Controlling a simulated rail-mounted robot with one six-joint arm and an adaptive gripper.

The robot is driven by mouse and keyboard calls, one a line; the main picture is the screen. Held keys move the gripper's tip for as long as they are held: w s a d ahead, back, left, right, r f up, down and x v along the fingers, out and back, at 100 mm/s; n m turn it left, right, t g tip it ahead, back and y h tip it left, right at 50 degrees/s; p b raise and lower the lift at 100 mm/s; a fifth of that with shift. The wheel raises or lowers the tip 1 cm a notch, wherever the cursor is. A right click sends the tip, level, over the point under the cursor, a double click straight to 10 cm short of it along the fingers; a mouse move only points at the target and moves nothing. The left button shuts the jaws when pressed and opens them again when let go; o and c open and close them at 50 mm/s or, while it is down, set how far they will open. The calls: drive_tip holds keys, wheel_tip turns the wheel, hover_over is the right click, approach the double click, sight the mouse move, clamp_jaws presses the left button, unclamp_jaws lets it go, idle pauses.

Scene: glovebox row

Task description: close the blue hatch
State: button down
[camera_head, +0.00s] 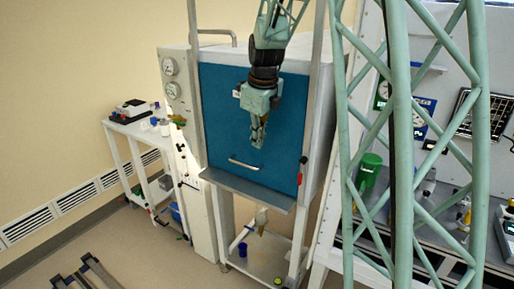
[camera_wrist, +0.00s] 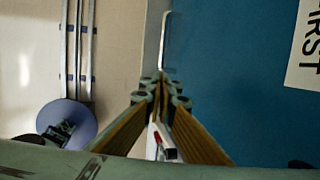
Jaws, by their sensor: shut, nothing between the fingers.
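The blue hatch (camera_head: 226,115) is a flat panel on the front of the white glovebox. It spans between the side posts and reaches down to about the grey sill, with no open gap that I can make out. Its pale bar handle (camera_head: 244,164) runs across the lower part. My gripper (camera_head: 257,146) is shut and empty, pointing down in front of the panel, a little above and right of the handle. In the wrist view the hatch (camera_wrist: 235,110) fills the right side, and the handle (camera_wrist: 165,40) shows beyond my shut fingertips (camera_wrist: 159,82). Whether they touch the panel is unclear.
A grey sill (camera_head: 236,187) juts out below the hatch. A white side table (camera_head: 128,128) stands left; a bench with a green container (camera_head: 368,170) stands right. A sign (camera_wrist: 305,48) is on the hatch. The floor at front left is mostly clear, except for dark rails (camera_head: 86,272).

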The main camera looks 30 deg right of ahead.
drive_tip(key=shift+v, duration=0.9)
drive_tip(key=s+a+r+n, duration=0.5)
drive_tip(key=s+a+n, duration=0.2)
drive_tip(key=s, duration=0.2)
drive_tip(key=s+a+r+n, duration=0.6)
drive_tip(key=s, duration=0.4)
drive_tip(key=s+a+n, duration=0.4)
drive_tip(key=s+n, duration=0.4)
drive_tip(key=s, duration=0.5)
drive_tip(key=s+a+n+t, duration=0.1)
drive_tip(key=s+a+n, duration=0.3)
drive_tip(key=s+n, duration=0.5)
drive_tip(key=shift+s+a+f+y, duration=0.3)
drive_tip(key=shift+s+f+y, duration=0.15)
drive_tip(key=shift+s, duration=1.75)
